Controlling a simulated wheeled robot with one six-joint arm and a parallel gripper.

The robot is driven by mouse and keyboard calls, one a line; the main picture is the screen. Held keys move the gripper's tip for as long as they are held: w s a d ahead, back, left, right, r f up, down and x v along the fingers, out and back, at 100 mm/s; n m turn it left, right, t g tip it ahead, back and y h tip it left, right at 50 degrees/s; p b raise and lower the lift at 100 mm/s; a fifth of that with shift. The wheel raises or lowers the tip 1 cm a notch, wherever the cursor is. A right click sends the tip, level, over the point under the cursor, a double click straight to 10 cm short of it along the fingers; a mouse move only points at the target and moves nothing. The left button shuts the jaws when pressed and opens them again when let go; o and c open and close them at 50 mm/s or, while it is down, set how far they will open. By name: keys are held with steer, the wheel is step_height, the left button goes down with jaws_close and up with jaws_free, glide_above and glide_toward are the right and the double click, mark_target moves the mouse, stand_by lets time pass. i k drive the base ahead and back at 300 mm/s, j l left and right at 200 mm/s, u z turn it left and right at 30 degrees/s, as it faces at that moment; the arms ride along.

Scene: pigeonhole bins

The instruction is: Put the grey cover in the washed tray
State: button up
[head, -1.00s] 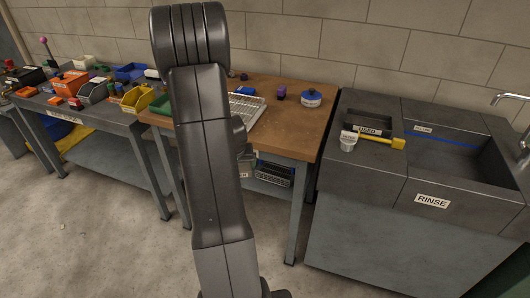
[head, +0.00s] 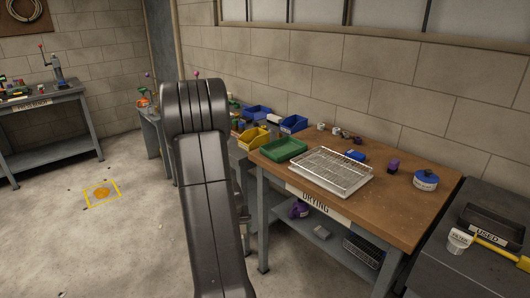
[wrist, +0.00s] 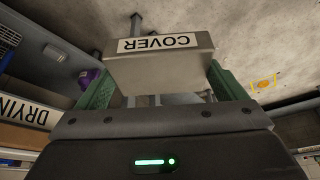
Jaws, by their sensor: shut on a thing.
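The grey cover (wrist: 160,73) is a box-like piece with a white label reading COVER. In the wrist view it sits between the green fingers of my gripper (wrist: 160,88), which is shut on it and holds it off the floor. In the head view my arm hides the gripper and the cover. No tray label reading WASHED can be read. A green tray (head: 284,150) and a white wire-rack tray (head: 332,179) stand on the wooden bench labelled DRYING (head: 385,215).
A black tray labelled USED (head: 493,231) is at the right, with a white cup (head: 459,240) and a yellow-handled tool (head: 502,252). Blue and yellow bins stand behind my arm. A purple thing (head: 299,209) lies on the lower shelf. Open floor is at left.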

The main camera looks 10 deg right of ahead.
mark_target(284, 151)
steer(key=i+l+u, duration=0.2)
steer(key=i, duration=0.35)
steer(key=i+l+u, duration=0.15)
steer(key=i, duration=0.4)
